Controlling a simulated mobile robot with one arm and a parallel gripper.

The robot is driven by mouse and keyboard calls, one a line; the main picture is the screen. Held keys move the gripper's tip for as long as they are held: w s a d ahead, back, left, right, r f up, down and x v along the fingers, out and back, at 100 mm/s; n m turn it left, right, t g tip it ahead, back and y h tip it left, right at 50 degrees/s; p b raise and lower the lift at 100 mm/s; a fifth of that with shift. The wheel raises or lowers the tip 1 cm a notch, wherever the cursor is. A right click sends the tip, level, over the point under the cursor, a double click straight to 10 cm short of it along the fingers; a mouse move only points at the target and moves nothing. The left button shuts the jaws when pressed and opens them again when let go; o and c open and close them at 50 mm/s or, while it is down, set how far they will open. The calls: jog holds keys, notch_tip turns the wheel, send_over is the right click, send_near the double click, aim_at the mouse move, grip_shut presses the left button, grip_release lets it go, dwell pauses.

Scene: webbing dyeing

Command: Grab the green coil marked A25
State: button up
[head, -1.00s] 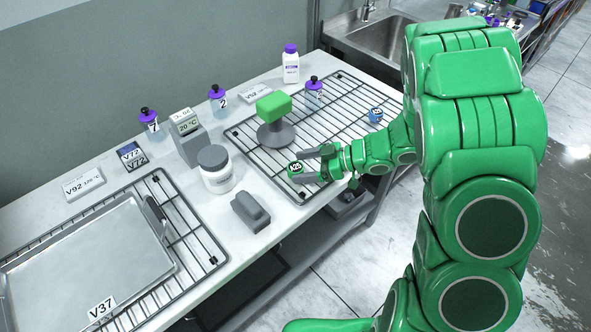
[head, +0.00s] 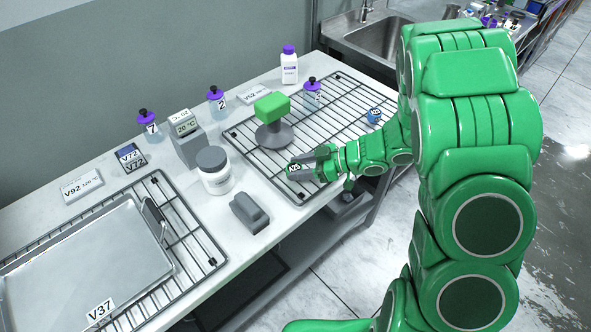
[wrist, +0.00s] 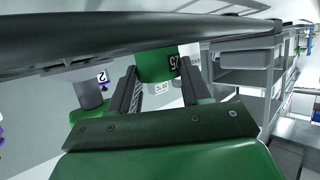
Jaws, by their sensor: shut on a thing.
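The green coil marked A25 (head: 294,168) is at the front edge of the right wire rack in the head view, mostly hidden by my fingers, with its label showing. My gripper (head: 305,164) is shut on it, one finger on each side. In the wrist view the green coil (wrist: 155,66) sits between the fingertips of my gripper (wrist: 160,85), its dark label partly visible on the right. I cannot tell whether the coil still touches the rack.
A grey stand with a green block (head: 272,105) is on the right rack (head: 340,110) just behind my gripper. A blue coil (head: 374,115) lies at its right. A white jar (head: 214,175) and a grey block (head: 249,212) stand to the left.

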aim_at(300, 168)
jog(key=shift+r, duration=0.1)
notch_tip(300, 168, up, 10)
dwell(0.8)
